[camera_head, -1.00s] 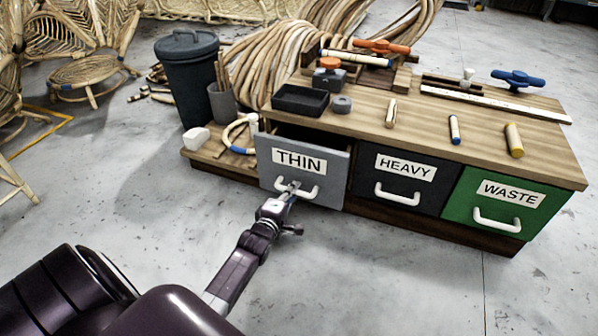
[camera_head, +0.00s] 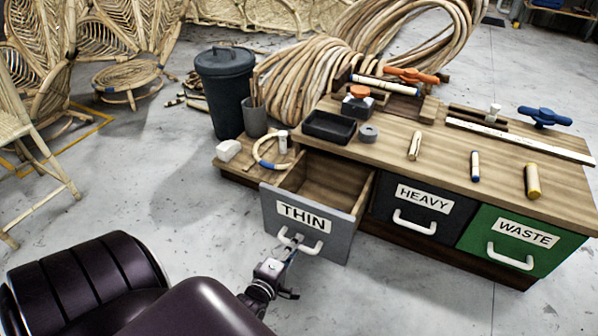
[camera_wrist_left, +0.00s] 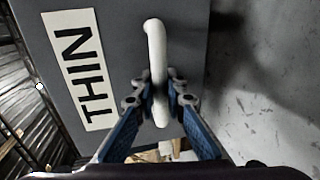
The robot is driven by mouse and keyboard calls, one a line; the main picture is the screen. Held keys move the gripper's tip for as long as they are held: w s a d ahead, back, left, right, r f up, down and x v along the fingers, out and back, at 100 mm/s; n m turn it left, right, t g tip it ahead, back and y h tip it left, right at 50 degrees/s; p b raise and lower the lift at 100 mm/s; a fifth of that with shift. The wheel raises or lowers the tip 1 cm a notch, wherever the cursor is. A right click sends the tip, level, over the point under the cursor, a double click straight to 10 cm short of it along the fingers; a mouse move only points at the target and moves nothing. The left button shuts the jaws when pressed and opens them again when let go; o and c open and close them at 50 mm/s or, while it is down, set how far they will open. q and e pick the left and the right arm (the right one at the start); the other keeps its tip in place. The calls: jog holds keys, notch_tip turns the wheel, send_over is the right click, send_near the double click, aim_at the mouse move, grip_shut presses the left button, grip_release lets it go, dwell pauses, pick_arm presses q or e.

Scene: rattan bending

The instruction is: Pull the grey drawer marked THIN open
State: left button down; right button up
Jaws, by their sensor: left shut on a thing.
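The grey drawer marked THIN (camera_head: 308,222) stands well out from the left end of the wooden bench. Its inside shows as bare wood, and I see nothing lying in it. My left gripper (camera_head: 291,243) is shut on the drawer's white handle (camera_head: 312,248). In the left wrist view the two fingers (camera_wrist_left: 160,98) close on either side of the white handle (camera_wrist_left: 156,50). The drawer front (camera_wrist_left: 180,15) with its THIN label fills the upper left there. My right gripper is not in view.
The dark HEAVY drawer (camera_head: 410,212) and green WASTE drawer (camera_head: 516,245) to the right are closed. A black tray (camera_head: 329,127), clamps and short rods sit on the bench top (camera_head: 440,150). A dark bin (camera_head: 226,95) stands behind left. The floor in front is clear.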

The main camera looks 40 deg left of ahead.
pick_arm(q)
jog(key=c, duration=1.9)
grip_release()
jog(key=shift+c, duration=0.2)
jog(key=v, duration=1.2)
